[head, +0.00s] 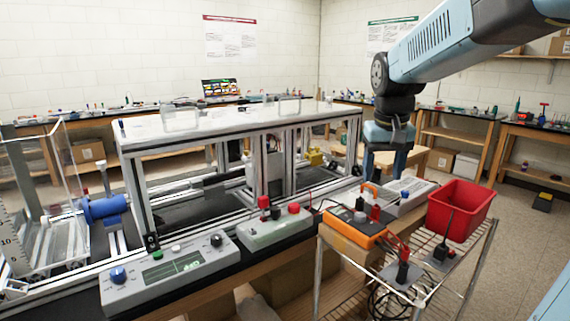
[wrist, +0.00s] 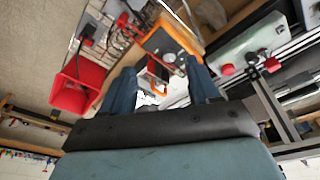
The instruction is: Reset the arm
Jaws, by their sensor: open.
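My arm reaches in from the upper right of the head view. My gripper (head: 383,172) points down, above and behind the orange meter (head: 352,228). Its two blue-grey fingers stand apart, and they show in the wrist view (wrist: 163,92) with nothing held between them. In the wrist view the orange meter (wrist: 168,45) lies beyond the fingertips, which look apart from it.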

